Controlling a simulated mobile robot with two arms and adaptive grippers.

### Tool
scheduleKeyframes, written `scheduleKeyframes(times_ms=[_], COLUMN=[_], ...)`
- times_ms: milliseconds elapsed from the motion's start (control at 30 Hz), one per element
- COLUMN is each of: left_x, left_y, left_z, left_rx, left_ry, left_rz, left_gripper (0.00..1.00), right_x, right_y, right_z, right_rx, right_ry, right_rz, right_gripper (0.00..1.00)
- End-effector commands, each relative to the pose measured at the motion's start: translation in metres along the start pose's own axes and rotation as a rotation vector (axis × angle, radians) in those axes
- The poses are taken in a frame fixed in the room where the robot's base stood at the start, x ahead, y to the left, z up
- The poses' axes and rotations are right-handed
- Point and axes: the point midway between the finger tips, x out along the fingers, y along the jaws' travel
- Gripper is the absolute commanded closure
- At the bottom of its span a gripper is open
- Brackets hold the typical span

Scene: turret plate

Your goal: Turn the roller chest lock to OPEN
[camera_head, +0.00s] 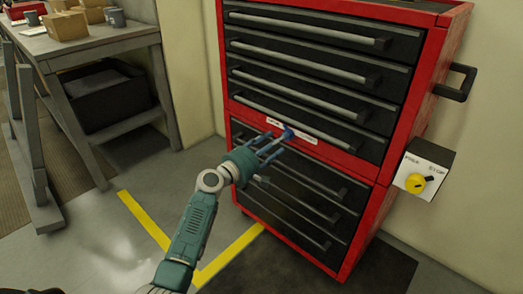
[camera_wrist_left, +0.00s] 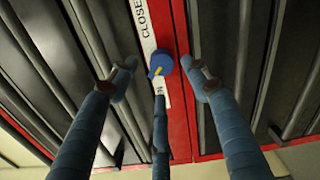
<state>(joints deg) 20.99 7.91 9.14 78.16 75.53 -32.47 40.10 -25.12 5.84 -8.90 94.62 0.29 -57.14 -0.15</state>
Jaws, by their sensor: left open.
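The red roller chest (camera_head: 367,165) with dark drawers stands at centre right. Its lock is a blue knob (camera_head: 288,133) on a white label strip (camera_head: 306,138) across the red band between upper and lower drawers. The left wrist view shows the blue knob (camera_wrist_left: 160,65) with a yellow mark pointing down-left in the picture. My left gripper (camera_head: 270,145) is open in front of the lock. Its fingertips lie around the knob in the wrist view, without visible contact. My right gripper is out of view.
A wall box (camera_head: 440,155) with a yellow dial (camera_head: 415,183) is right of the chest. A black side handle (camera_head: 458,82) juts from the chest. A workbench (camera_head: 100,42) with boxes stands back left. Drawer handles protrude around the lock.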

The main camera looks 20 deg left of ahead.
Motion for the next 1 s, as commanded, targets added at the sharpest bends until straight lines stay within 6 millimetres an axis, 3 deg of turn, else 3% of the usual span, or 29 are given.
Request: scheduleKeyframes(times_ms=[200, 400, 1000], left_x=[-0.047, -0.073, -0.079], left_y=[0.000, 0.001, 0.000], left_z=[0.001, 0.002, 0.002], left_rx=[0.001, 0.001, 0.003], left_ry=[0.000, -0.001, -0.002], left_rz=[-0.001, 0.000, -0.003], left_gripper=[0.52, 0.52, 0.52], right_x=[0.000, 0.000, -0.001], right_y=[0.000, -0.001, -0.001], right_z=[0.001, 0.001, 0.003], right_rx=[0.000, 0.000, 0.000], right_ry=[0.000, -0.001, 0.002], right_rz=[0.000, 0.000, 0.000], right_gripper=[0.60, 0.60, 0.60])
